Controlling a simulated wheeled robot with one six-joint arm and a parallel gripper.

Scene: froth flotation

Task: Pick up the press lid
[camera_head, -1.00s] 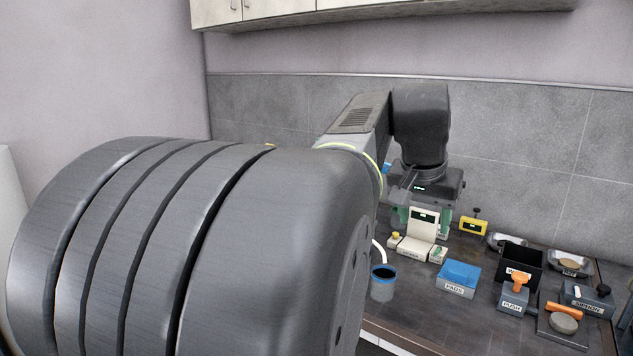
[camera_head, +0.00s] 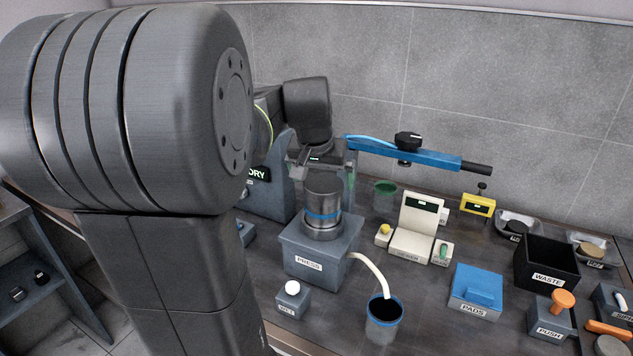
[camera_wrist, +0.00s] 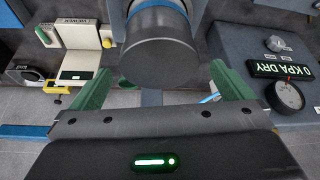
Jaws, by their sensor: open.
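The press (camera_head: 312,262) is a grey box labelled PRESS. A metal cylinder with a blue band (camera_head: 322,216) stands upright on it, and its dark grey upper part (camera_head: 321,188) appears to be the lid. My gripper (camera_head: 325,174) is open just above and around the top of this cylinder. In the wrist view, the dark round top (camera_wrist: 158,62) lies between my two green fingers (camera_wrist: 163,86), with a gap on each side. I cannot tell whether the lid is a separate piece from the cylinder there.
A blue lever arm (camera_head: 415,153) reaches right above the bench behind the press. A pale spout runs from the press to a blue-rimmed cup (camera_head: 384,318). A small white-topped box (camera_head: 293,298) stands in front.

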